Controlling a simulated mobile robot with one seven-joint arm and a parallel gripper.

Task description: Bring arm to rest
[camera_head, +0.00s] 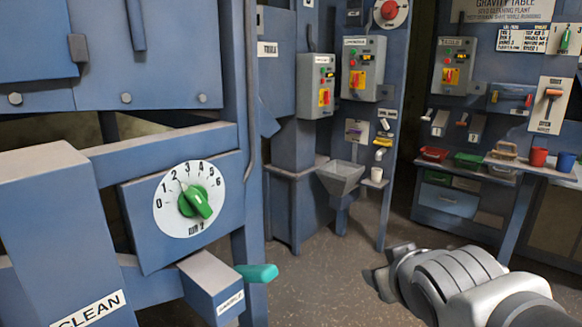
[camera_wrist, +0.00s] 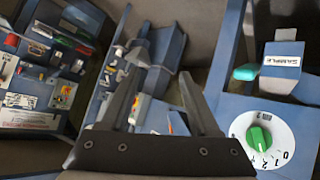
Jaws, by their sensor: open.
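My gripper (camera_wrist: 165,88) shows in the wrist view with its two dark fingers spread apart and nothing between them. In the head view my arm reaches in from the lower right, and the gripper end (camera_head: 377,281) is partly hidden behind the wrist, in free air above the floor. A green dial knob (camera_head: 195,201) on a white 0 to 6 plate stands to its left, well apart. The knob also shows at the lower right of the wrist view (camera_wrist: 259,139).
A teal handle (camera_head: 257,273) juts from a box labelled SAMPLE, left of my gripper. The floor (camera_head: 335,255) between is clear.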

